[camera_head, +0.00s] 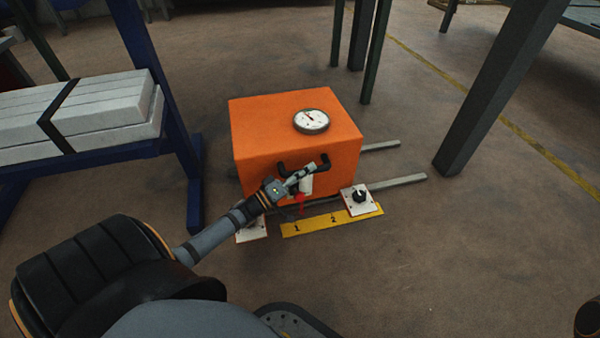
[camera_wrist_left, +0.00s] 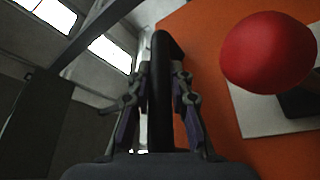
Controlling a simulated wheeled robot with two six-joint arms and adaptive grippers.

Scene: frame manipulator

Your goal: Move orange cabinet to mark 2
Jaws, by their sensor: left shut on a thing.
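The orange cabinet (camera_head: 266,130) stands on two grey rails, with a round white dial (camera_head: 311,121) on its top. A black bar handle (camera_head: 324,163) is on its front face. My left gripper (camera_head: 300,178) is shut on this handle; in the left wrist view the dark handle (camera_wrist_left: 161,90) runs between the fingers (camera_wrist_left: 160,105). A yellow scale strip (camera_head: 318,222) with marks 1 and 2 lies in front of the cabinet. A red pointer (camera_head: 300,201) hangs near the strip, close to mark 1. A red knob (camera_wrist_left: 268,52) shows beside the gripper in the left wrist view. My right gripper is out of view.
A white plate with a black knob (camera_head: 360,197) sits at the strip's right end. The grey rail (camera_head: 398,181) extends right of the cabinet. A blue rack (camera_head: 195,205) with pale blocks stands left. A dark post (camera_head: 480,110) stands right.

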